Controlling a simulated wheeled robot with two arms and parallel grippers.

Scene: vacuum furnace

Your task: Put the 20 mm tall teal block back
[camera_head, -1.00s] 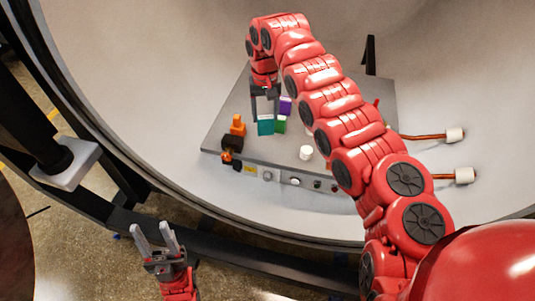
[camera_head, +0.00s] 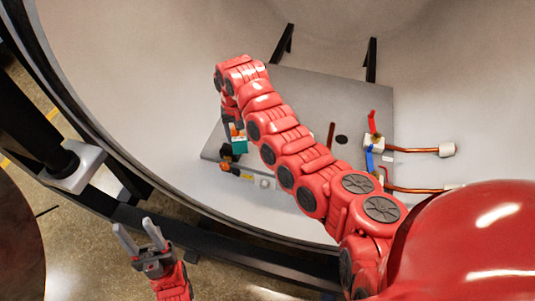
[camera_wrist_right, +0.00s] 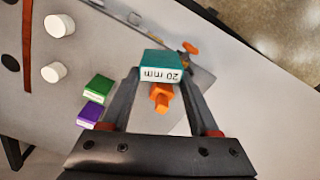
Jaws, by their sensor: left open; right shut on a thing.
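The teal block (camera_head: 239,146), labelled "20 mm" in the right wrist view (camera_wrist_right: 164,67), is between the fingertips of my right gripper (camera_wrist_right: 160,76). The gripper is shut on it. In the head view my right arm covers most of that gripper, and the block appears over the left part of the grey plate (camera_head: 300,88). I cannot tell how far above the plate it is. My left gripper (camera_head: 138,238) is open and empty, low at the left, outside the chamber.
Orange-topped fittings (camera_wrist_right: 160,97) (camera_wrist_right: 190,47) appear close to the block. A green block (camera_wrist_right: 97,89), a purple block (camera_wrist_right: 90,115) and white round pieces (camera_wrist_right: 59,26) (camera_wrist_right: 53,72) stand on the plate. Copper rods with white ends (camera_head: 447,149) lie right.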

